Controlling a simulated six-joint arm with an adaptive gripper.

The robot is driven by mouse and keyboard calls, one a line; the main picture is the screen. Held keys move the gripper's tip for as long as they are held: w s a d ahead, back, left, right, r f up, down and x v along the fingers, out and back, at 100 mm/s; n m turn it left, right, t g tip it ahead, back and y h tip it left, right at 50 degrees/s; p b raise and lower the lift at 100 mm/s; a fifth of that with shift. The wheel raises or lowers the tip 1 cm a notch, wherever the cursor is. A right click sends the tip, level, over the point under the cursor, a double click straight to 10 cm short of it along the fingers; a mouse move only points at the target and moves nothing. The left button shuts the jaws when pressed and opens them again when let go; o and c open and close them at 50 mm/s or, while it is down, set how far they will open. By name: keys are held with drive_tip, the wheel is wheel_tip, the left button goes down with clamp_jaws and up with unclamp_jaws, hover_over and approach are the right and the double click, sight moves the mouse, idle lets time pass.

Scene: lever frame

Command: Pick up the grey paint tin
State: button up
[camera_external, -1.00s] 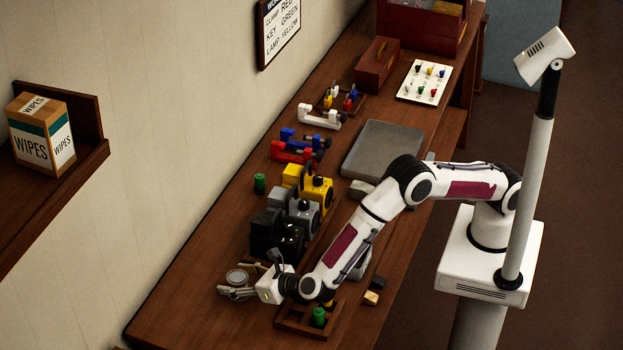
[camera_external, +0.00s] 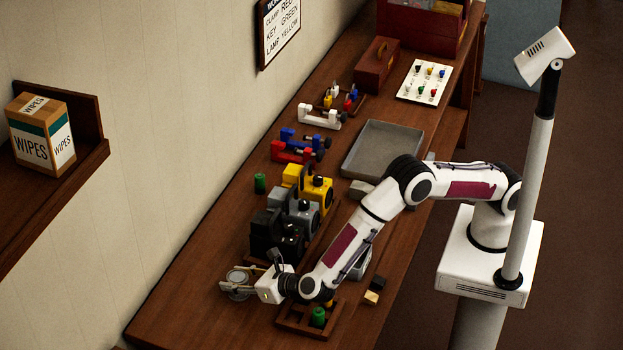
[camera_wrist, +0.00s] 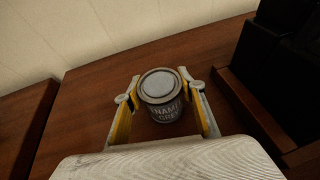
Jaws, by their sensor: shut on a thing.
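The grey paint tin (camera_wrist: 162,98) stands upright on the wooden bench in the wrist view, with a pale lid and lettering on its side that reads in part "ENAMEL GREY". My gripper (camera_wrist: 162,112) has one yellow-padded finger on each side of the tin and is shut on it. In the external view the tin (camera_external: 238,278) is at the near left end of the bench, between the fingers of my gripper (camera_external: 238,285), which partly hide it. I cannot see any gap under the tin.
Black, grey and yellow devices (camera_external: 276,238) stand just beyond the gripper. A wooden tray (camera_external: 290,326) with a green item is to its right. A grey tray (camera_external: 375,168) lies farther back. The bench (camera_external: 180,310) left of the tin is bare.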

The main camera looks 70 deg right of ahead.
sight(234, 279)
drive_tip(key=shift+r, duration=0.15)
drive_tip(key=shift+r, duration=4.9)
